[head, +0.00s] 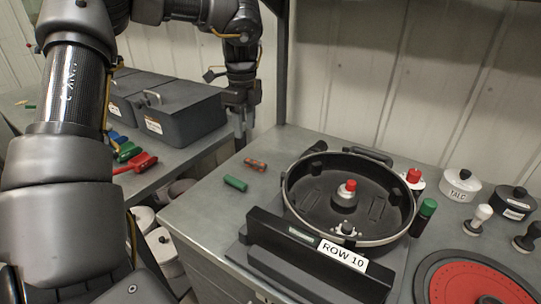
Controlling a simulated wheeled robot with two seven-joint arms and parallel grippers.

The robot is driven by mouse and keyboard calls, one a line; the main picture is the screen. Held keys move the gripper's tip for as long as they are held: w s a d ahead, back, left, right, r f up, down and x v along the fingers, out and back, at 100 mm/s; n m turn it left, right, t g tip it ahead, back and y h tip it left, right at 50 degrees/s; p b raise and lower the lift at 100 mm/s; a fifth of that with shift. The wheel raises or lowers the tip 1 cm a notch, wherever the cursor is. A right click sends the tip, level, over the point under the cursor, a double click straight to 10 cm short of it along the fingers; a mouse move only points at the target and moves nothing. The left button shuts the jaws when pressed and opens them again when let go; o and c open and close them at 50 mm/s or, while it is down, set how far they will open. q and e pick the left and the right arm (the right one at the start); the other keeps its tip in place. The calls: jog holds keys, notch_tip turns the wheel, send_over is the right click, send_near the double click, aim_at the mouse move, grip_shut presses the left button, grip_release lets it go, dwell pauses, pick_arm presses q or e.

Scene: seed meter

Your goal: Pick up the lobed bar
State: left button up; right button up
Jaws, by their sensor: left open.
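My left gripper (241,132) hangs open and empty, pointing down, beyond the far left edge of the workbench. A small red bar with dark parts (256,164) lies on the bench to the right of and below the gripper in the picture, apart from it. A short green bar (235,183) lies just nearer. Both are too small to tell for sure which is the lobed bar. My right gripper is out of view.
A black round seed meter (290,207) with a "ROW 10" plate (342,254) fills the bench middle. Talc pot (460,187), a dark pot, stampers and a red disc (465,284) are at right. Black cases (180,112) and coloured-handled tools (137,163) lie on the left bench.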

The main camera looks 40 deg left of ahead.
pick_arm(q)
send_over(248, 160)
notch_tip(248, 160, down, 4)
jog(key=shift+s+f, duration=0.15)
jog(key=shift+f, duration=0.75)
notch_tip(248, 160, down, 4)
jog(key=shift+a+r+p, duration=0.1)
jog(key=shift+r+p, duration=0.05)
jog(key=shift+p, duration=0.15)
jog(key=shift+w+f, duration=0.2)
jog(key=shift+f, duration=0.3)
jog(key=c, duration=0.9)
grip_shut()
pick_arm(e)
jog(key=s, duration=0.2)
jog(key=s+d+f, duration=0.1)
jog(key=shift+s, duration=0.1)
